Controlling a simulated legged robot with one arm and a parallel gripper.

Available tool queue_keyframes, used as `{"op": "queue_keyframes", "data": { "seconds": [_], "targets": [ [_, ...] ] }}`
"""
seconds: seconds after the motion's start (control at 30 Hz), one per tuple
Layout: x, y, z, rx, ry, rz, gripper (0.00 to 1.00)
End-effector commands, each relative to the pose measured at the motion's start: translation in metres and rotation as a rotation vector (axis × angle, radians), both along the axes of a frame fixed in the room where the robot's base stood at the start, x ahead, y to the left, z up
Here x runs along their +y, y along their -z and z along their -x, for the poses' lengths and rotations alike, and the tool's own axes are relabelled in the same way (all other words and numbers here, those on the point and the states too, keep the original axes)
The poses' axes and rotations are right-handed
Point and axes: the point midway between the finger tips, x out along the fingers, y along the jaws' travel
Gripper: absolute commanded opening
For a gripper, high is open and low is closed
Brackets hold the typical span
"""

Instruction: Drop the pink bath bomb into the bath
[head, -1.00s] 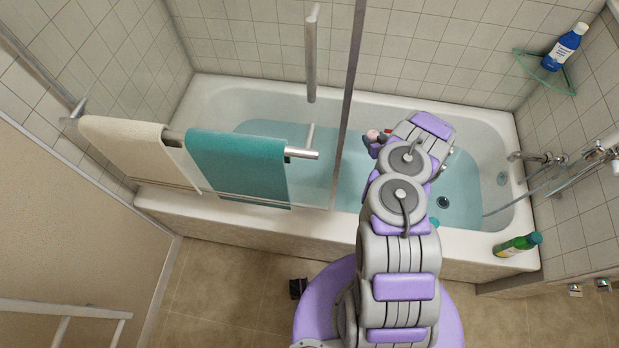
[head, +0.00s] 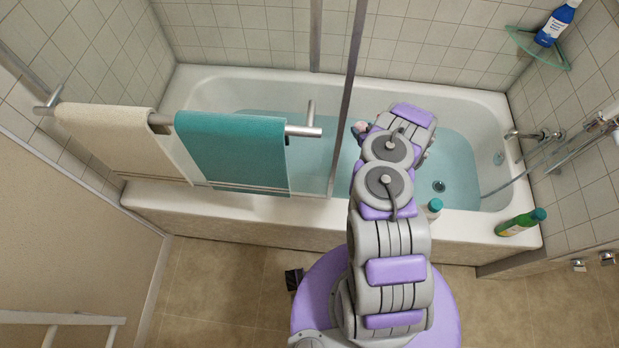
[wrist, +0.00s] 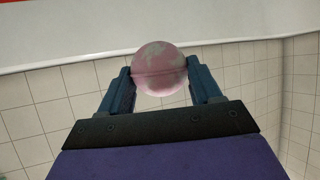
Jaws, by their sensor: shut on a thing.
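The pink bath bomb (wrist: 160,69) is a round, mottled pink and whitish ball held between the two blue fingers of my gripper (wrist: 160,86) in the wrist view. In the head view my gripper (head: 362,129) is mostly hidden behind my own arm, and only a small pinkish bit shows at its tip. The white bath (head: 320,83) holds clear blue-green water (head: 458,165), with a dark drain at its right end. My arm reaches over the front rim, and my gripper appears over the water right of the glass screen. Its height above the water is hard to tell.
A metal-edged glass screen (head: 346,100) stands left of my gripper. Its rail carries a cream towel (head: 115,140) and a teal towel (head: 232,150). A teal-capped bottle (head: 434,208) and a green bottle (head: 520,222) are on the front rim. A blue bottle (head: 555,24) sits on a corner shelf.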

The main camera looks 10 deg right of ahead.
Motion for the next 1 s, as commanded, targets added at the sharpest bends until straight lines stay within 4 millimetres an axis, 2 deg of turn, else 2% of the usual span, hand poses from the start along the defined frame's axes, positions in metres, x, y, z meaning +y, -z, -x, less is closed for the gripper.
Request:
{"op": "queue_keyframes", "data": {
  "seconds": [0.07, 0.1, 0.4, 0.77, 0.87, 1.0],
  "targets": [
    [-0.002, 0.0, 0.0, -0.001, 0.001, -0.002, 0.29],
    [-0.002, 0.0, 0.0, 0.0, 0.001, -0.003, 0.65],
    [0.001, -0.001, -0.001, 0.0, 0.001, 0.004, 0.93],
    [-0.002, -0.005, 0.005, 0.0, 0.003, 0.001, 0.93],
    [-0.004, -0.013, 0.016, 0.0, 0.006, 0.0, 0.93],
    [-0.006, -0.027, 0.042, 0.003, 0.007, -0.002, 0.93]
  ]
}}
